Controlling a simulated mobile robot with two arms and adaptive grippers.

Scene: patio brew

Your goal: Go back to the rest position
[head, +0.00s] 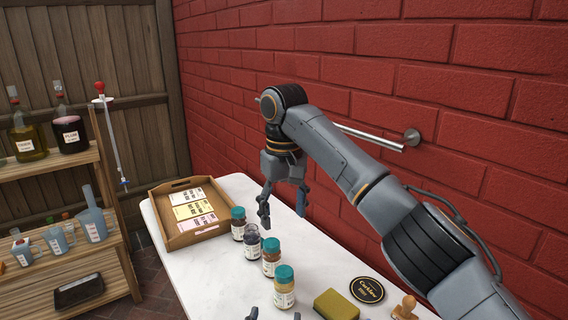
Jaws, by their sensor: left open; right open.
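My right gripper (283,208) is open and empty, pointing down over the back of the white table (222,268), close to the red brick wall. Its fingers are just above and behind the row of small jars. Only the fingertips of my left gripper (274,314) show, at the bottom edge by the nearest jar. They are apart, and the rest of that arm is out of view.
Several jars stand in a row, including a teal-capped one (284,288) and an open dark one (252,241). A wooden tray (160,213) holds cards. A sponge (336,304), round black coaster (367,290) and stamp (405,308) lie right. A shelf (110,262) stands left.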

